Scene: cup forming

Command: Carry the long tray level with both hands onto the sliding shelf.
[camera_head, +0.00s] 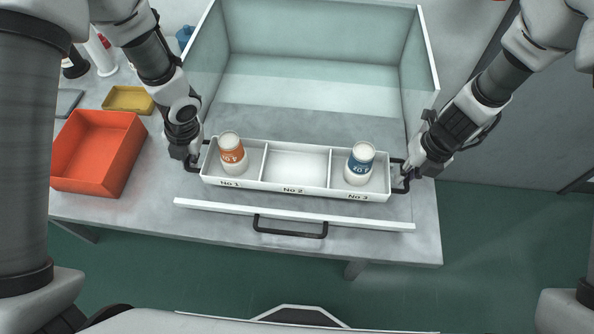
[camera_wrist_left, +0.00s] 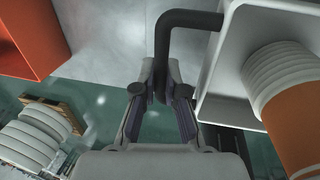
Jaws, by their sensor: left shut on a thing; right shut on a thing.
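The long white tray (camera_head: 298,187) spans the middle of the head view and looks about level. My left gripper (camera_head: 191,162) is shut on the tray's left black handle, which shows in the left wrist view (camera_wrist_left: 163,45). My right gripper (camera_head: 406,174) is shut on the right handle. The sliding shelf's white front rail (camera_head: 300,216) with a black pull lies just in front of the tray. I cannot tell whether the tray touches the shelf.
A clear-walled enclosure (camera_head: 312,60) stands behind the tray, its walls rising at both sides. An orange bin (camera_head: 98,150) and a yellow tray (camera_head: 128,99) sit on the grey table (camera_head: 150,200) at left. The enclosure's floor behind the tray is clear.

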